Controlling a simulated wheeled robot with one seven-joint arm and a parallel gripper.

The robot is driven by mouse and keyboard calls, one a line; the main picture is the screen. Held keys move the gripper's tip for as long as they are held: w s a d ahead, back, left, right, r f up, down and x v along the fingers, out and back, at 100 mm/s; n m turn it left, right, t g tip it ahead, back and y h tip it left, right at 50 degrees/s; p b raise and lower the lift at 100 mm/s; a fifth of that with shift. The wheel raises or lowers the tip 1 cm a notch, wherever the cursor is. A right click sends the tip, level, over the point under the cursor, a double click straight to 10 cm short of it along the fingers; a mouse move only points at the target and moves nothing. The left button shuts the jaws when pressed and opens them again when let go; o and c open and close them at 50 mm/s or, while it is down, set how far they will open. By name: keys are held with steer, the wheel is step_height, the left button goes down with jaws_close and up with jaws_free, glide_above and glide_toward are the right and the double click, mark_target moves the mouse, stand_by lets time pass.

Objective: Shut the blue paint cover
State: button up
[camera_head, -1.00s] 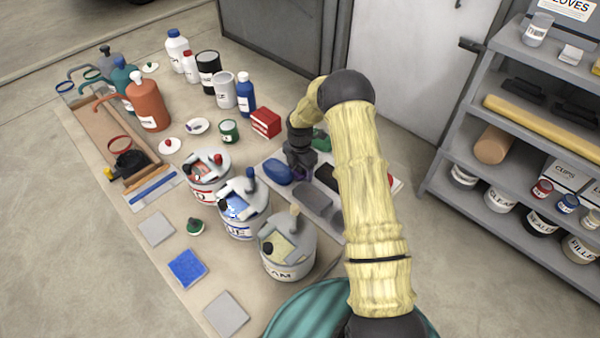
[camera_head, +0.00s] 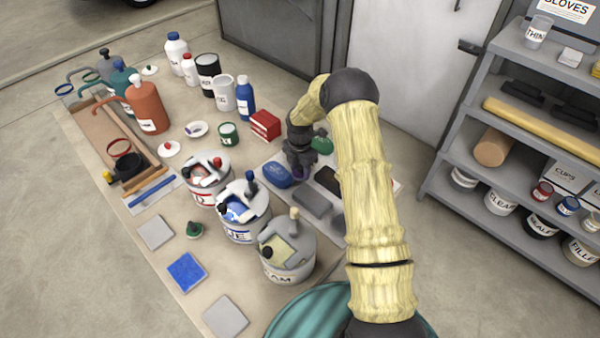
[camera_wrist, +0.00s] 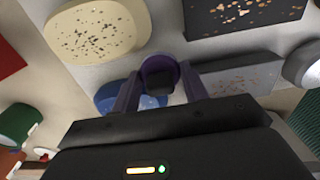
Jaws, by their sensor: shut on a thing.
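The blue paint can (camera_head: 238,236) stands in the middle of a row of three cans on the table. Its pale cover (camera_head: 259,203) has a blue knob (camera_head: 251,188), and blue paint (camera_head: 236,209) shows beside the cover, so the can is partly open. My gripper (camera_head: 300,172) is beyond and to the right of this can, low over a tray of blocks. In the wrist view my gripper (camera_wrist: 160,88) has its purple fingers on either side of a round purple-rimmed piece with a dark centre (camera_wrist: 158,80). What this piece belongs to is unclear.
The red-marked can (camera_head: 207,190) and the cream can (camera_head: 288,265) stand on either side of the blue one. A blue block (camera_head: 278,174) and a grey block (camera_head: 313,203) lie near my gripper. A shelf rack (camera_head: 445,150) stands at the right.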

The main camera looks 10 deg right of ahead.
mark_target(301, 176)
step_height(301, 176, up, 8)
steer(key=shift+r+b, duration=0.2)
steer(key=shift+b, duration=0.25)
stand_by(0.5)
